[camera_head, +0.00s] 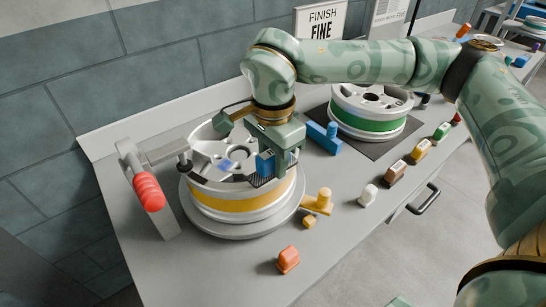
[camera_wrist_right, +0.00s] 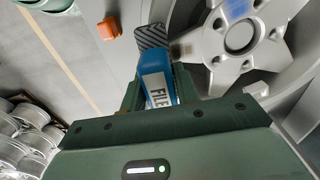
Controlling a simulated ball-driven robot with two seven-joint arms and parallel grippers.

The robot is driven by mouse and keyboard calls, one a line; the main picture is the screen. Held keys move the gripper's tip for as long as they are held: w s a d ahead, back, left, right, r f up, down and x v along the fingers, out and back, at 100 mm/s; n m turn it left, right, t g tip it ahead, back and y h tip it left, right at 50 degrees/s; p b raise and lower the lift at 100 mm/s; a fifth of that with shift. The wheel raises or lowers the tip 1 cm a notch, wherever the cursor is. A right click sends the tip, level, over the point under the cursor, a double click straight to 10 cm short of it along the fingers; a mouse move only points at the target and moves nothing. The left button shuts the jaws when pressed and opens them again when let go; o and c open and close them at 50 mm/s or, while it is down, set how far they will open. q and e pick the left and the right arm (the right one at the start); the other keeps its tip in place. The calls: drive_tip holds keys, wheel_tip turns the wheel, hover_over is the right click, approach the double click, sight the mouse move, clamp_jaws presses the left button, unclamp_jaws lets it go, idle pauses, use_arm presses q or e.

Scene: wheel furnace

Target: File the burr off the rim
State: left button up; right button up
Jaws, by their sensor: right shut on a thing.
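The silver wheel with a yellow band (camera_head: 235,205) lies flat on a round grey turntable (camera_head: 222,232). My right gripper (camera_head: 274,160) is above the wheel's right side, shut on the blue file (camera_head: 264,164). In the right wrist view the file (camera_wrist_right: 157,88) shows its lettering between my fingers. Its dark ridged pad (camera_wrist_right: 152,36) is at the wheel's rim; I cannot tell whether it touches. The wheel's spokes (camera_wrist_right: 232,40) show to the right of it. I cannot make out the burr clearly. My left gripper is not in view.
A clamp with a red handle (camera_head: 148,192) stands left of the wheel. A green-banded wheel (camera_head: 370,118) lies on a dark mat behind. A blue block tool (camera_head: 324,138), a yellow one (camera_head: 318,202) and an orange block (camera_head: 288,259) stand on the bench. The front left bench is clear.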

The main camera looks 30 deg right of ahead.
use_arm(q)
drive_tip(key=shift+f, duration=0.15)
use_arm(e)
drive_tip(key=shift+f, duration=0.45)
